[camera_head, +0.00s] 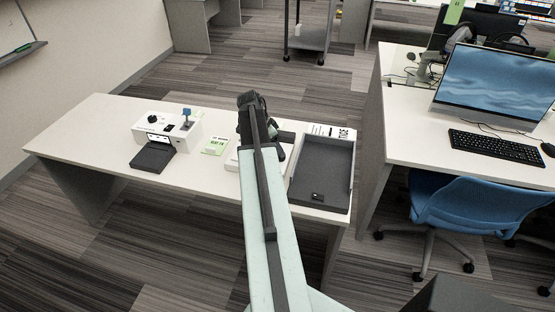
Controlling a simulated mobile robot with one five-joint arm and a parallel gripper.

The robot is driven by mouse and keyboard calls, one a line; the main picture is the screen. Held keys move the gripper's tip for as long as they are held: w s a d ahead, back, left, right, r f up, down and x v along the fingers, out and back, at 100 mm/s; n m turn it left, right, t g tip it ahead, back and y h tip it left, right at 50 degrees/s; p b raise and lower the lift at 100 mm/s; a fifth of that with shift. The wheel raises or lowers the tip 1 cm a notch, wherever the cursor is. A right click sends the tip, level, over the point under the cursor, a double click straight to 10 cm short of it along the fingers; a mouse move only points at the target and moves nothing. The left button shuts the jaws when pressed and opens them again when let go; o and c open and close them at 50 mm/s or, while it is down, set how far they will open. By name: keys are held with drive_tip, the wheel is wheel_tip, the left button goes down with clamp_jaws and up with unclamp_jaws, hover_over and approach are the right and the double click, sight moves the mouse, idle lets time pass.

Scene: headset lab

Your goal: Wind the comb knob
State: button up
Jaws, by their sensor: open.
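A small white machine (167,130) stands on the left half of the white table, with a dark grey tray (153,157) at its front. A black knob (152,119) sits on its top left, and a blue-topped post (187,112) rises at its right. I cannot tell for sure which is the comb knob. My arm reaches up the middle of the picture. My gripper (262,118) is at its far end, over the table and well to the right of the machine, apart from it. The gripper is open; its fingertips are mostly hidden by the arm.
A green and white card (215,146) lies right of the machine on the table (108,117). A grey open tray (335,180) holding a small black item (318,196) is right of my arm. A desk with a monitor (497,84) and a blue chair (460,208) stand further right.

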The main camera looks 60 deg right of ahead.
drive_tip(key=b+x, duration=0.2)
drive_tip(key=x, duration=0.2)
drive_tip(key=shift+w+f+b, duration=0.1)
drive_tip(key=shift+f+b, duration=0.05)
drive_tip(key=shift+b, duration=0.15)
drive_tip(key=shift+c, duration=0.3)
clamp_jaws()
drive_tip(key=shift+a, duration=0.4)
drive_tip(key=shift+d, duration=0.25)
drive_tip(key=shift+s+d+n, duration=0.1)
drive_tip(key=shift+s+n, duration=0.15)
drive_tip(key=shift+n, duration=0.25)
drive_tip(key=n, duration=0.2)
drive_tip(key=n+t, duration=0.1)
drive_tip(key=n, duration=0.1)
drive_tip(key=n+t+h, duration=0.1)
drive_tip(key=n, duration=0.1)
drive_tip(key=shift+s, duration=0.25)
drive_tip(key=n+t, duration=0.2)
drive_tip(key=n, duration=0.2)
drive_tip(key=shift+n, duration=0.4)
